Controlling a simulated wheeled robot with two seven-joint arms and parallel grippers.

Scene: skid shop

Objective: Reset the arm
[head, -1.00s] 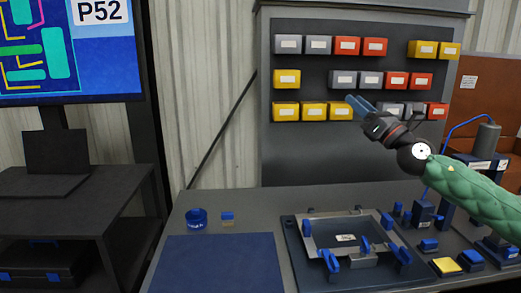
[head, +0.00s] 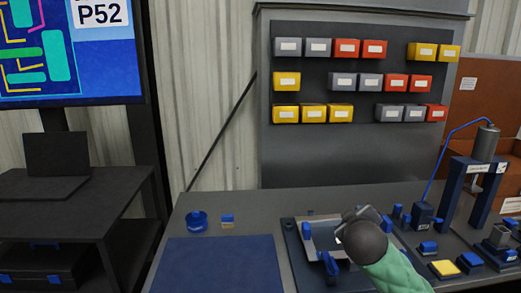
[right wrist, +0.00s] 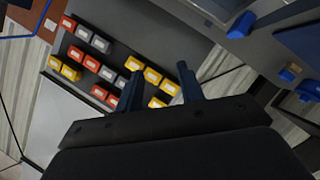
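My right arm, in a green sleeve, comes in from the lower right of the head view, its dark wrist above the fixture (head: 292,250) on the bench. In the head view the fingers are hidden behind the wrist. In the right wrist view my right gripper (right wrist: 160,88) has its two blue fingers apart with nothing between them; the bin rack shows beyond them. My left gripper is not in view.
The grey bench (head: 228,204) holds a blue mat (head: 215,264), a blue ring-shaped item (head: 197,221), a yellow block (head: 445,268) and a blue press (head: 470,185). Behind it stands a rack (head: 350,155) of coloured bins. A laptop (head: 50,165) sits on a side table at left.

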